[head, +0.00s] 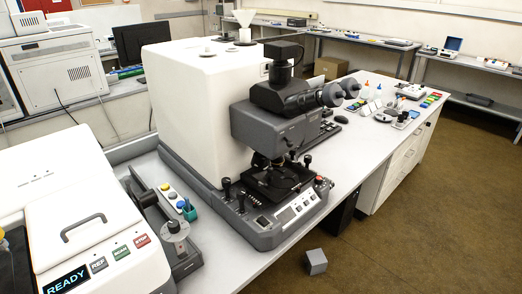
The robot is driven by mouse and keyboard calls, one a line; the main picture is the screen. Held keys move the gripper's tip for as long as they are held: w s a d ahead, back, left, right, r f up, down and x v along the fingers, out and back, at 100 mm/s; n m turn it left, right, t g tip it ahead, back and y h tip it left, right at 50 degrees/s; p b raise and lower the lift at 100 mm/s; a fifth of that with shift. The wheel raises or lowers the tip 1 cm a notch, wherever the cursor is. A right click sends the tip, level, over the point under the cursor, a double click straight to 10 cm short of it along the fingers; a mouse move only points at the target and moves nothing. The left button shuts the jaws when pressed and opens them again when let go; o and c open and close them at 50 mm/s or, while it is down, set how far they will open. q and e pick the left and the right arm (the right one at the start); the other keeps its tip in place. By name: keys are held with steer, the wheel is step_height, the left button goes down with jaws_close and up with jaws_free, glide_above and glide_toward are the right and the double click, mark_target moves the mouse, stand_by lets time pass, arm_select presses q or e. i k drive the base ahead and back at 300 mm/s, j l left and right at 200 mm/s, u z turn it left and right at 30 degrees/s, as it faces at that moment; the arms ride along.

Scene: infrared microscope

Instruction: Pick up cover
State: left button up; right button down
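No part here is plainly marked as the cover. A white lid-like panel with a dark arched handle (83,226) is on top of the white instrument (40,185) at the lower left, whose display reads READY; it may be the cover, but I cannot tell. The infrared microscope (275,125), with black optics and a dark stage, stands in the middle of the bench beside its large white housing (195,95).
A grey knobbed unit (176,240) stands between the white instrument and microscope. Small items, including a tray (411,91), crowd the bench's far end. Open floor is at the right.

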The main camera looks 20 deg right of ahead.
mark_target(315, 262)
steer(key=z, duration=1.2)
steer(key=i+l+u, duration=0.1)
steer(key=u, duration=0.6)
steer(key=i+l+u, duration=0.1)
steer(key=u, duration=0.3)
steer(key=i+l+u, duration=0.15)
steer(key=l+u, duration=0.3)
steer(key=l, duration=0.7)
steer(key=l+u, duration=0.45)
steer(key=l, duration=0.7)
